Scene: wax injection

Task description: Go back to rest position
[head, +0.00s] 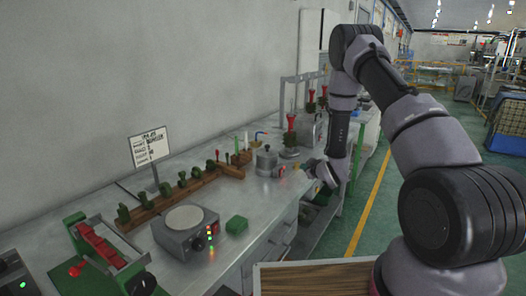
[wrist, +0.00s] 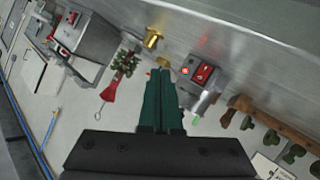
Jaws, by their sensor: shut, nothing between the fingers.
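My gripper (wrist: 161,78) shows in the wrist view with its two green fingers together and nothing between them. In the head view my gripper (head: 310,168) is at the end of my bent arm, close to the far front part of the long grey workbench (head: 255,238). It points left, near a grey cylindrical pot (head: 266,161). In the wrist view, a grey device with a red switch (wrist: 203,75) is right of the fingers, and a red-handled piece with a green cluster (wrist: 108,92) is left of them. The fingertips appear apart from both.
A brass part (wrist: 153,38) is ahead of the fingers. The floor aisle (head: 376,200) is clear.

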